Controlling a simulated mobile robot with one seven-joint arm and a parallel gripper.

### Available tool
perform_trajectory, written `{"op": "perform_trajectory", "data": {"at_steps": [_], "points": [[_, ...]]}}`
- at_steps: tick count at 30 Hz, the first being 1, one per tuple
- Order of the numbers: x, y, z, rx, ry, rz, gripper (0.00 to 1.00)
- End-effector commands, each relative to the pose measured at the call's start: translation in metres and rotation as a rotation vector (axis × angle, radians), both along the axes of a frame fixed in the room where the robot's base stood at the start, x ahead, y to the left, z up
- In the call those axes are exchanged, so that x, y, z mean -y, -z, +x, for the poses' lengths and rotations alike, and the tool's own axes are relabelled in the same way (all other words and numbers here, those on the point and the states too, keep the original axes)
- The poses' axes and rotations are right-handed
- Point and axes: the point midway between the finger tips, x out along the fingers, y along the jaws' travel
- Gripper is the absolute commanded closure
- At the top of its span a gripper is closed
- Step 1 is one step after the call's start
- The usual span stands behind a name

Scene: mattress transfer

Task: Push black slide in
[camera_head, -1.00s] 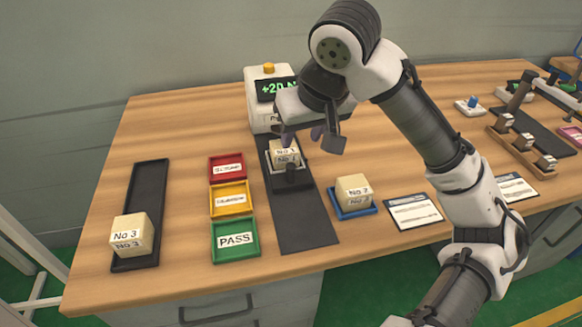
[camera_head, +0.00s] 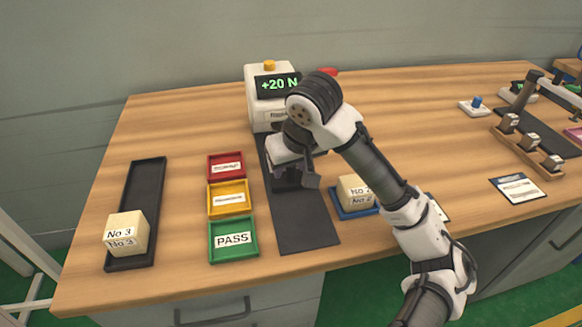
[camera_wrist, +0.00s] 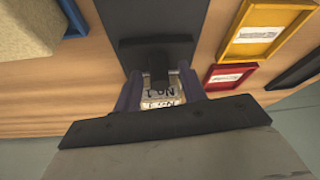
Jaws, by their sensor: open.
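The black slide (camera_wrist: 155,50) shows in the wrist view as a dark plate with an upright black handle (camera_wrist: 160,70). A pale block marked No 1 (camera_wrist: 160,98) is right beside the handle. My gripper (camera_wrist: 160,88) is open, with one finger on each side of the handle and block; I cannot tell whether the fingers touch them. In the head view my gripper (camera_head: 290,178) is low over the slide and hides the block and most of the slide. The slide sits on a long black strip (camera_head: 306,225) in front of the tester (camera_head: 268,115), whose display reads +20 N.
Red (camera_head: 227,167), yellow (camera_head: 229,198) and green PASS (camera_head: 233,240) trays stand left of the strip. Block No 2 (camera_head: 352,190) sits in a blue tray to the right. Block No 3 (camera_head: 127,233) is in a black tray at far left.

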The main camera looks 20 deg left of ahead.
Motion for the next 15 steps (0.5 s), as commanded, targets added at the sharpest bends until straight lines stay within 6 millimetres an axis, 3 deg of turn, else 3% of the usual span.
{"op": "perform_trajectory", "data": {"at_steps": [10, 15], "points": [[-0.0012, 0.0041, 0.0015, 0.001, 0.000, 0.000, 0.59], [-0.0012, 0.0039, 0.0014, 0.001, 0.000, 0.000, 0.80]]}}
